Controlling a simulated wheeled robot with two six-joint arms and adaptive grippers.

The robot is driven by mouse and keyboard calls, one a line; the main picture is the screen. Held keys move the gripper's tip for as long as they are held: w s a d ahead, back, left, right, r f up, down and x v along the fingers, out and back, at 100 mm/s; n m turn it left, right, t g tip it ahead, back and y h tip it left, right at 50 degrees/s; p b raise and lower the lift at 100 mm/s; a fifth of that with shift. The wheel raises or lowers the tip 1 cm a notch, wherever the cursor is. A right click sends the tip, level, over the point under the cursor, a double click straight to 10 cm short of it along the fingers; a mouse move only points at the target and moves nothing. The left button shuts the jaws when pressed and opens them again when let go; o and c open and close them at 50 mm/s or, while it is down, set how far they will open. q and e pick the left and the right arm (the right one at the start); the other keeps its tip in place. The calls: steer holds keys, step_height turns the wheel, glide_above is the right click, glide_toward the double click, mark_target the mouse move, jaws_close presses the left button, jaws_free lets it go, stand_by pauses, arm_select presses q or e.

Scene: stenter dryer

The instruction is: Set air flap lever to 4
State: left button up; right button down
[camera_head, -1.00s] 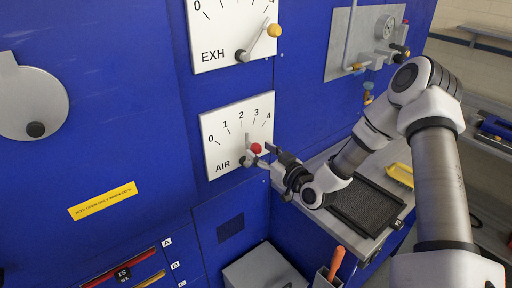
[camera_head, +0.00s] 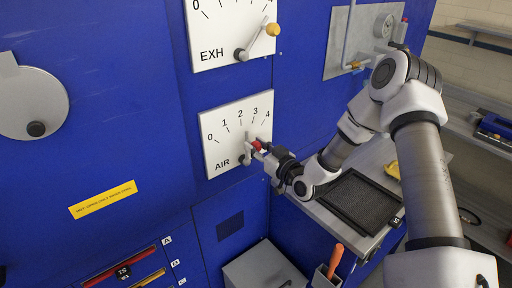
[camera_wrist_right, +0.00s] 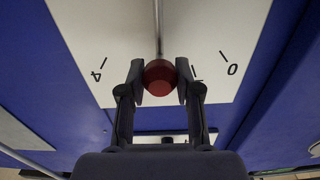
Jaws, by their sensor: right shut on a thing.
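The white AIR dial plate (camera_head: 216,162) is on the blue machine front, with a scale from 0 to 4. Its lever ends in a red knob (camera_head: 257,145) in front of the plate's lower right. The exact scale mark the lever points at is hard to tell. My right gripper (camera_head: 259,150) is at the knob, coming from the right. In the right wrist view, the red knob (camera_wrist_right: 159,72) sits between the two fingers of my right gripper (camera_wrist_right: 160,83), which are shut on it. The lever rod (camera_wrist_right: 158,28) runs up from the knob. My left gripper is not in view.
The EXH dial (camera_head: 218,40) with a yellow-knobbed lever (camera_head: 273,29) is just above. A tray with a dark mesh (camera_head: 362,205) lies below my right arm. A grey box (camera_head: 262,270) and an orange handle (camera_head: 335,258) stand below the dial.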

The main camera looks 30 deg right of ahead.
steer(key=shift+w+d+f+m+b, duration=0.1)
steer(key=shift+d+f+m+b, duration=0.25)
steer(key=shift+d+m+b, duration=0.75)
steer(key=shift+w+d+f+m+b, duration=0.1)
steer(key=shift+d+f+m+b, duration=0.25)
steer(key=shift+d+m+b, duration=0.8)
steer(key=shift+w+d+f+m+b, duration=0.1)
steer(key=shift+d+f+m+b, duration=0.35)
steer(key=shift+m, duration=1.2)
steer(key=shift+s+r, duration=0.1)
steer(key=c, duration=0.8)
jaws_free()
steer(key=shift+d, duration=0.1)
step_height(320, 180, up, 10)
